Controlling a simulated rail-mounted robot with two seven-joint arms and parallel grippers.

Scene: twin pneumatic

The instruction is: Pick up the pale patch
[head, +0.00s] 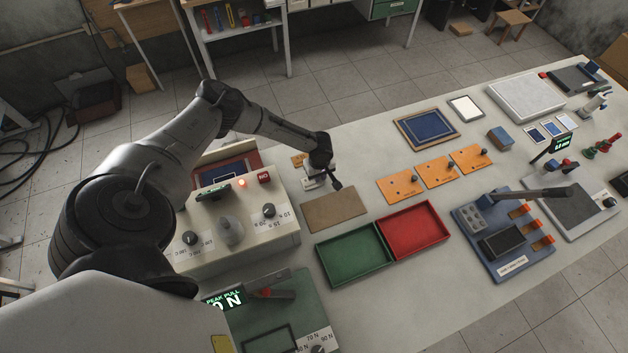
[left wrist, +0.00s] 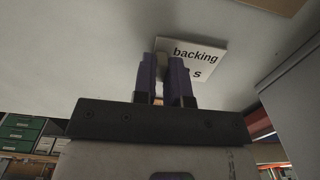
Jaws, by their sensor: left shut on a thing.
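My left gripper (head: 336,184) is over the table in the head view, beside the near end of the cream machine and just behind a flat brown board (head: 333,211). In the left wrist view, its two purple fingers (left wrist: 162,62) are close together, shut on a small pale tan piece (left wrist: 161,66), which I take to be the pale patch. The fingers hide most of it. A white card (left wrist: 205,55) with the word "backing" lies beyond the fingertips. In the head view the patch cannot be made out clearly. My right gripper is not in view.
Green (head: 353,255) and red (head: 413,230) trays lie right of the brown board. Orange plates (head: 437,171) with knobs lie behind them. The cream machine (head: 235,232) with dials stands left. A blue fixture (head: 505,245) stands farther right.

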